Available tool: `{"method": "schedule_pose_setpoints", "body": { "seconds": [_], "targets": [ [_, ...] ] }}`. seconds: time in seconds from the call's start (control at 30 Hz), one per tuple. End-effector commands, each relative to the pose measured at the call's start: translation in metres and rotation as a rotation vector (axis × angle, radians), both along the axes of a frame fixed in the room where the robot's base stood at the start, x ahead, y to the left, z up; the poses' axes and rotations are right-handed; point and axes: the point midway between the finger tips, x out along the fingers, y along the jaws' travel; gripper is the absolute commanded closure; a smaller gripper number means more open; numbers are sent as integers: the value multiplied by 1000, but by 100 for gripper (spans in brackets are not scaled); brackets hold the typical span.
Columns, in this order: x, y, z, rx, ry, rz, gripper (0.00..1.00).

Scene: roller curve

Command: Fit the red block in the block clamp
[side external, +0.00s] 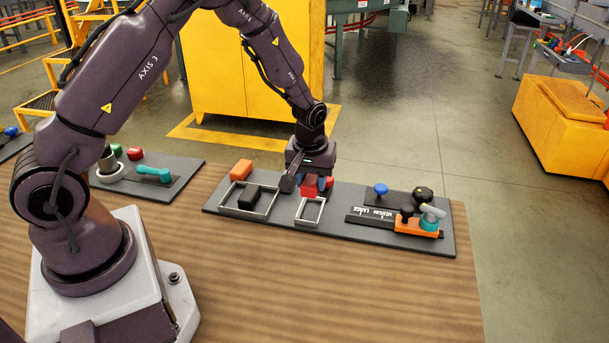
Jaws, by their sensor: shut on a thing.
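My gripper (305,189) points down over the middle of the long dark board and is shut on a red block (310,185). The block is at the back end of a small metal frame (311,212); I cannot tell if it touches the board. The fingers partly hide the block. At the right of the board is an orange sliding fixture (417,227) with a black knob and a teal part with a grey lever, beside a strip marked "MEDIUM LARGE". I cannot tell which fixture is the block clamp.
A larger metal frame (230,207) holds a black block (249,196), with an orange block (242,170) behind it. A blue part shows beside my gripper. Blue (380,189) and black (423,194) knobs stand at right. The wooden table front (330,290) is clear.

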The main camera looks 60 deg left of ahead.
Motion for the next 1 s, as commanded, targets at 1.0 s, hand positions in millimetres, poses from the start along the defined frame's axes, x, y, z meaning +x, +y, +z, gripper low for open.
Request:
{"method": "schedule_pose_setpoints", "body": {
  "seconds": [1.0],
  "targets": [
    [0,0,-65,-1,-2,-1,87]
  ]
}}
